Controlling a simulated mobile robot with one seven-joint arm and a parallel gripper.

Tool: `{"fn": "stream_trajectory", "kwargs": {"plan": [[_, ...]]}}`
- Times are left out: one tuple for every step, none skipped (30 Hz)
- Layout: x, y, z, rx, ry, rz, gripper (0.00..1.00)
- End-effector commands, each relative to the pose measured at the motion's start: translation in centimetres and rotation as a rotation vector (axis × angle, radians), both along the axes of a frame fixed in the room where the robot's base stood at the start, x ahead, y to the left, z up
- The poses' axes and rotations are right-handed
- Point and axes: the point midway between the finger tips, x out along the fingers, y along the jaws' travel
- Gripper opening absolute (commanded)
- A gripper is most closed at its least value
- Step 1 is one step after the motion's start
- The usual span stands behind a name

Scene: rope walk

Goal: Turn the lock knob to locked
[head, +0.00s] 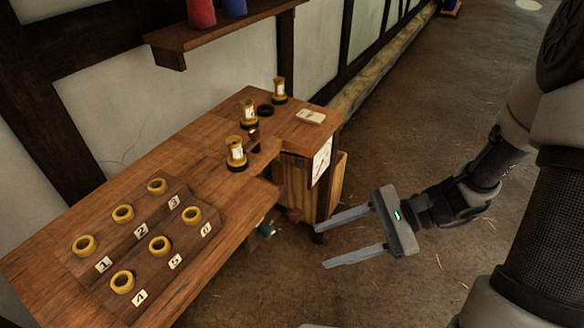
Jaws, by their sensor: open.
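My gripper (321,246) is open and empty, with its two long grey fingers apart and pointing left. It is in the air over the floor, to the right of the wooden workbench (215,117). A small reddish-brown rounded piece (294,215) shows low beside the bench, left of the fingertips and apart from them. A small teal and grey piece (267,230) is just left of it, partly hidden by the bench edge. I cannot tell whether either one is the lock knob, and no locked or unlocked mark is readable.
A board with several numbered yellow rings (160,245) lies on the bench. Spools (236,153) stand farther back, near a pale block (311,116). A white sheet (322,160) hangs at the bench end above a wooden box (335,185). The floor (400,130) to the right is open.

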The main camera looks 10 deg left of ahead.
Motion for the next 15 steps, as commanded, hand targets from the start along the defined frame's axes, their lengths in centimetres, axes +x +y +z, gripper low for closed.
{"fn": "stream_trajectory", "kwargs": {"plan": [[0.7,0.3,-3.6,0.076,0.094,-0.084,0.50],[1.2,0.5,-4.9,0.118,0.140,-0.134,0.50],[1.9,0.6,-6.6,0.172,0.199,-0.202,0.50],[2.5,0.6,-7.9,0.212,0.242,-0.253,0.50],[3.0,0.6,-9.3,0.249,0.283,-0.304,0.50],[3.6,0.6,-10.9,0.295,0.334,-0.367,0.50],[4.0,0.5,-12.2,0.327,0.369,-0.414,0.50],[4.4,0.4,-13.4,0.358,0.401,-0.458,0.50],[4.8,0.3,-14.9,0.391,0.441,-0.512,0.50],[5.1,0.1,-15.9,0.415,0.466,-0.551,0.50],[5.3,0.0,-16.8,0.436,0.490,-0.585,0.50],[5.5,-0.1,-17.9,0.459,0.517,-0.624,0.50],[5.7,-0.2,-18.6,0.474,0.533,-0.648,0.50],[5.8,-0.3,-19.1,0.487,0.547,-0.671,0.50],[5.9,-0.4,-19.7,0.499,0.561,-0.693,0.50]]}}
